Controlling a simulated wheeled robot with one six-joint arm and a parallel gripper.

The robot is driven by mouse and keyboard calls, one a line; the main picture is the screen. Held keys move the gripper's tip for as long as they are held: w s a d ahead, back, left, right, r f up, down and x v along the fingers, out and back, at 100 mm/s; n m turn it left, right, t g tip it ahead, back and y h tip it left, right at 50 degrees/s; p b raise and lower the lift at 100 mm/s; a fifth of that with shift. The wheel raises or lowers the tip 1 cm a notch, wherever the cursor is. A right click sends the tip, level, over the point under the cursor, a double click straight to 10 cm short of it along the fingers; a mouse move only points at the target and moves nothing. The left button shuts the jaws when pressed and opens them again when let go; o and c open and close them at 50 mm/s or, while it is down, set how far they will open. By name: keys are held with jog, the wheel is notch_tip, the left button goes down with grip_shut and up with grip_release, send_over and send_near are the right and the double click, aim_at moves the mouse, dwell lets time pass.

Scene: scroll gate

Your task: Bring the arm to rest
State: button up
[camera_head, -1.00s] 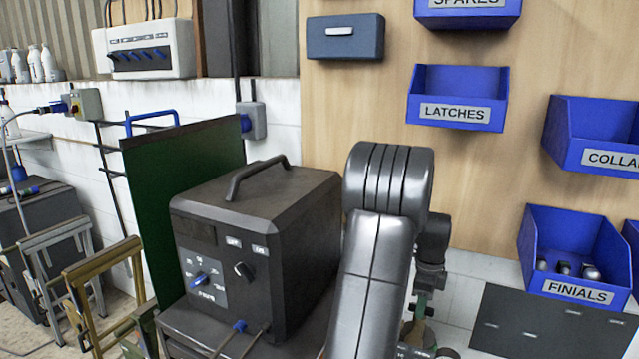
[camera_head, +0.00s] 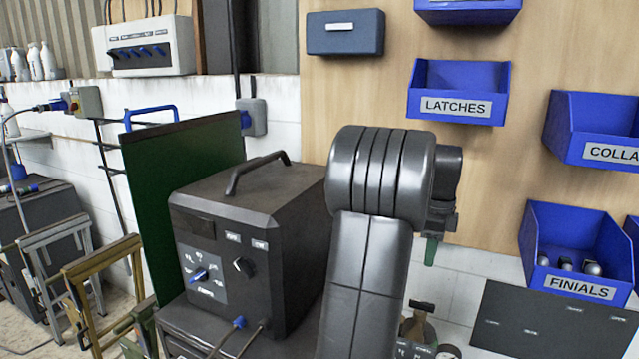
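My arm rises at the centre of the head view, its dark grey elbow in front of the wooden wall panel and beside the black welding machine. The arm is bent, with the part beyond the elbow mostly hidden behind it. A dark joint and a small green piece show at the elbow's right side. My gripper's fingers cannot be made out, so its opening and anything in it are hidden.
The black machine (camera_head: 262,225) stands close left of my arm, with a green screen (camera_head: 175,185) behind it. Blue bins for latches (camera_head: 458,92) and finials (camera_head: 575,252) hang at right. A dark panel (camera_head: 550,322) lies below. A small gas-bottle-like object (camera_head: 420,325) stands low behind my arm.

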aim_at(422, 302)
notch_tip(422, 302, down, 14)
jog(key=shift+f+p, duration=0.15)
jog(key=shift+p, duration=0.55)
jog(key=shift+n, duration=0.4)
jog(key=n, duration=0.8)
jog(key=shift+n+p, duration=0.35)
jog(key=shift+n, duration=0.05)
jog(key=shift+a, duration=0.15)
